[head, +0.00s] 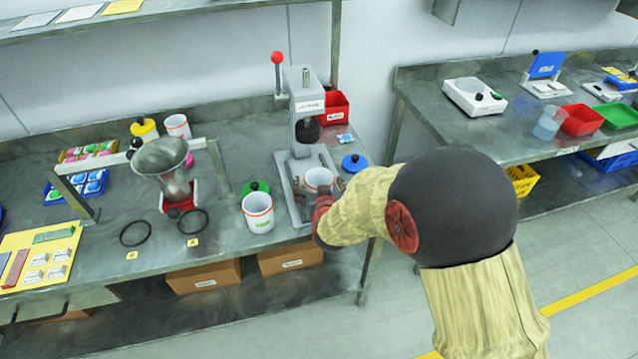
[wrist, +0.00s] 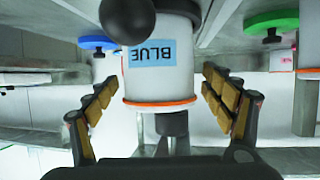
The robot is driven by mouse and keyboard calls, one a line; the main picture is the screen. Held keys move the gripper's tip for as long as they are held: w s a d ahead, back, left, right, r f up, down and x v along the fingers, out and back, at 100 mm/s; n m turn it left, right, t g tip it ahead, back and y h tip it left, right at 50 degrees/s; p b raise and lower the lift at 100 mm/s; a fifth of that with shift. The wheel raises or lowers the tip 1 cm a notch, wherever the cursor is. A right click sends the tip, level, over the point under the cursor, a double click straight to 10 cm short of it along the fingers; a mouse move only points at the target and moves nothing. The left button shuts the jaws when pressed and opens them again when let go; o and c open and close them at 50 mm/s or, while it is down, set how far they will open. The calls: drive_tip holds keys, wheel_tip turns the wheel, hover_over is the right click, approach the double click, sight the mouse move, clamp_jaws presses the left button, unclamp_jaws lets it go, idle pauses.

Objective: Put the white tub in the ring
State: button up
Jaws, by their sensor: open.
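A white tub (head: 318,179) with an orange rim stands on the base of the grey bench press. In the wrist view, which is upside down, this tub (wrist: 160,80) carries a light blue label reading BLUE. My gripper (wrist: 158,88) is open, with one finger on each side of the tub and a visible gap on both sides. In the head view my gripper (head: 324,203) is at the tub's front, largely hidden by my arm. Two black rings lie flat on the bench, a left ring (head: 135,233) and a right ring (head: 193,221), each with a yellow tag.
Another white tub (head: 258,213) with green writing stands left of the press, near a green lid (head: 257,187). A blue lid (head: 355,163) lies right of the press (head: 304,100). A funnel (head: 165,160) on a frame stands behind the rings.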

drive_tip(key=shift+r, duration=0.1)
drive_tip(key=shift+s+r, duration=0.1)
drive_tip(key=shift+r, duration=0.1)
drive_tip(key=p+v, duration=0.3)
drive_tip(key=v, duration=0.9)
drive_tip(key=s+d+r+g, duration=0.4)
drive_tip(key=s+d+r, duration=0.2)
drive_tip(key=r, duration=0.4)
drive_tip(key=s+d+r+g, duration=0.2)
drive_tip(key=s+d, duration=0.4)
drive_tip(key=s, duration=0.4)
drive_tip(key=s+d+r+m+g+h, duration=0.1)
drive_tip(key=s+d+r, duration=0.3)
drive_tip(key=s, duration=0.6)
drive_tip(key=shift+s+d+g+h, duration=0.3)
drive_tip(key=shift+d+g, duration=0.1)
drive_tip(key=shift+d, duration=0.75)
